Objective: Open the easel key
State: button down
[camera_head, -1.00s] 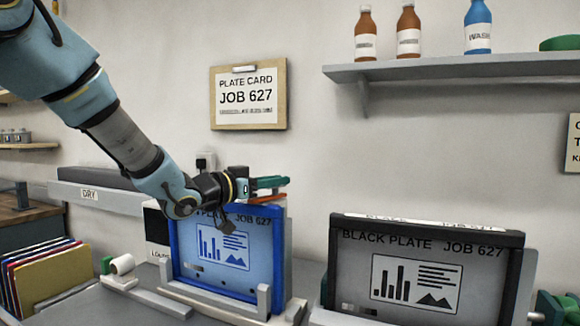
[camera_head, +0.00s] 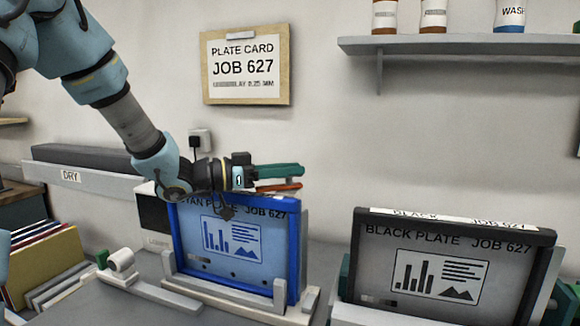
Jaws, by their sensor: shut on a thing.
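The black plate (camera_head: 372,262), marked JOB 627, stands upright in its easel (camera_head: 352,314) at the lower right. Green parts (camera_head: 564,300) show beside it, and most of this easel is hidden. The cyan plate (camera_head: 187,245) has a blue frame and stands in a pale easel (camera_head: 235,300) at the centre. My gripper (camera_head: 280,180) is at the cyan plate's top edge, with its green and orange fingers pointing right. It is shut at that edge, though the contact is hard to make out. It is well left of the black plate.
A white roll on a stand (camera_head: 121,262) and a rack of coloured folders (camera_head: 45,265) are at the left. A shelf with bottles (camera_head: 460,45) is at the upper right. A plate card (camera_head: 246,63) hangs on the wall. A narrow gap separates the plates.

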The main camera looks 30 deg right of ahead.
jog(key=c, duration=0.8)
grip_release()
jog(key=shift+o, duration=0.2)
jog(key=b+v, duration=0.3)
jog(key=v, duration=0.7)
jog(key=shift+a, duration=0.35)
jog(key=shift+c, duration=0.2)
